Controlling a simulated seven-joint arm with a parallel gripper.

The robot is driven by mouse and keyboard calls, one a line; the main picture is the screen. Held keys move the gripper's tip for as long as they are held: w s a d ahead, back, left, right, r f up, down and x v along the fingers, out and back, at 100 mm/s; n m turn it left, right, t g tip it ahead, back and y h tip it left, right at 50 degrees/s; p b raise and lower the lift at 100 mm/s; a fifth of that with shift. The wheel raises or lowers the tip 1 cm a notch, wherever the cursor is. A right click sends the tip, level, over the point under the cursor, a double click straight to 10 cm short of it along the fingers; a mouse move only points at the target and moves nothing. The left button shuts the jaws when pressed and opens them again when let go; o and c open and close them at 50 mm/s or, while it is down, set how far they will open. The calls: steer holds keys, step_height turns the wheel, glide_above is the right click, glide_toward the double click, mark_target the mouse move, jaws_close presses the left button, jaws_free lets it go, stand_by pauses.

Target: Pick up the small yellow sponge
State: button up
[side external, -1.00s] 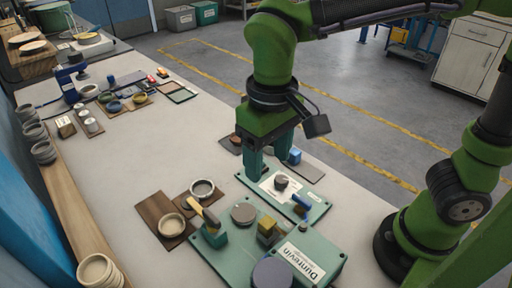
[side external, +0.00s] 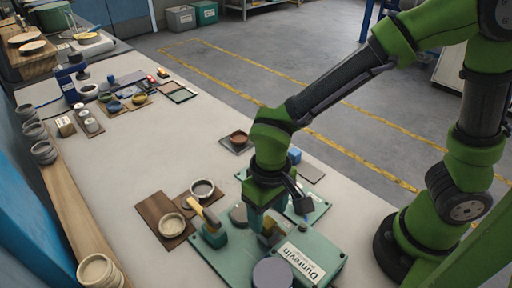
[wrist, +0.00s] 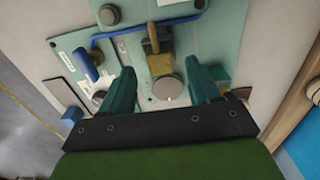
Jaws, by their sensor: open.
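A small yellow-brown block (wrist: 159,62), which looks like the sponge, sits on the teal board, with a darker upright piece beside it. It also shows in the side view (side external: 269,229), partly hidden by my gripper. I cannot tell its material. My gripper (side external: 263,216) is low over the teal board, close to the block. In the wrist view my gripper (wrist: 160,74) is open, with its two teal fingers apart and nothing held. The block lies ahead of the gap between the fingers. The side view does not show the fingertips clearly.
A grey disc (wrist: 167,88) lies between the fingers in the wrist view. A teal Dunrevin box (side external: 318,256) and a yellow-handled tool (side external: 204,213) stand close by. Bowls sit on a brown board (side external: 153,210) to the left. The table's middle is clear.

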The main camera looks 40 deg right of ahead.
step_height(320, 180, down, 2)
steer(key=shift+f, duration=0.1)
